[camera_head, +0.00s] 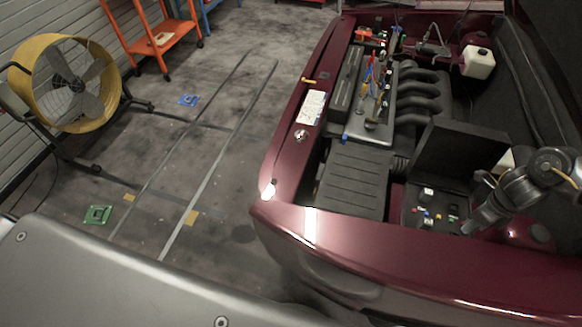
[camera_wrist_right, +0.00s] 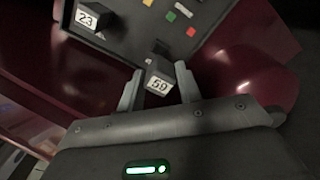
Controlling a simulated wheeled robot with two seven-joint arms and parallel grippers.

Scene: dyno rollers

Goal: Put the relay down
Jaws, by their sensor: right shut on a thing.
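My right gripper (camera_head: 468,229) reaches in from the right over the fuse box (camera_head: 412,217) in the car's engine bay. It is shut on a dark relay marked 59 (camera_wrist_right: 158,84), which sits between the two fingertips in the right wrist view. In that view the relay is at the edge of the fuse box panel (camera_wrist_right: 128,38). I cannot tell whether it touches the panel. A second dark relay, marked 23 (camera_wrist_right: 89,19), stands on the panel to the upper left. My left gripper is not in view.
Small coloured fuses (camera_wrist_right: 170,16) sit in the panel. A raised black lid (camera_head: 455,150) stands behind the fuse box. The engine (camera_head: 415,95) and a white reservoir (camera_head: 478,62) are further back. A yellow fan (camera_head: 40,85) stands on the floor at left.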

